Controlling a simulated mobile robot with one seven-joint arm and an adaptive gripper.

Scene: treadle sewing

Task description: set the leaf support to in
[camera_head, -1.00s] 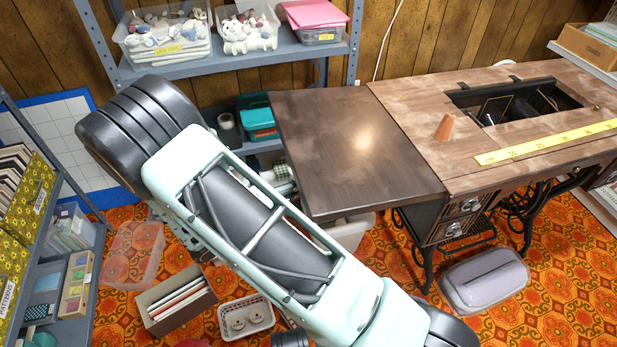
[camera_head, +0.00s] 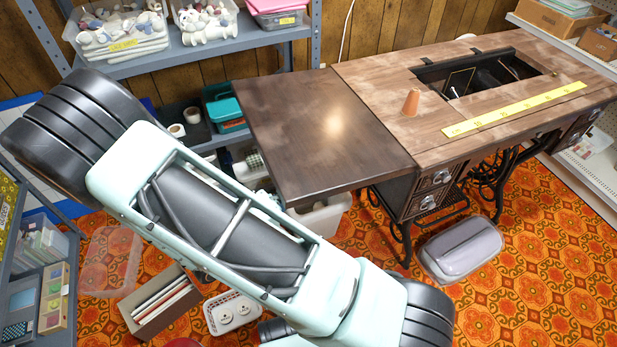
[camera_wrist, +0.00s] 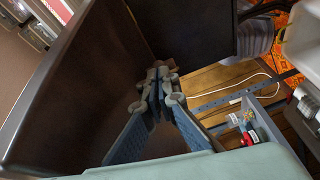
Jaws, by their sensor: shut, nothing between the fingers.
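The sewing table's leaf (camera_head: 322,137) is dark brown. It is raised level at the left end of the table (camera_head: 400,85). In the wrist view the leaf's dark underside (camera_wrist: 75,85) fills the left part. My gripper (camera_wrist: 160,80) is in the middle of the wrist view, beneath the leaf, with its fingertips together and nothing between them. A small brownish part shows just beyond the fingertips, but I cannot tell whether it is the leaf support or whether they touch. In the head view the gripper and the leaf's underside are hidden.
A dark drawer cabinet (camera_wrist: 195,28) borders the space beneath the leaf. A grey bin with coloured items (camera_wrist: 248,130) lies to the right in the wrist view. A thimble-like orange cone (camera_head: 411,102) and yellow tape (camera_head: 515,108) lie on the tabletop. A grey case (camera_head: 461,250) sits on the floor.

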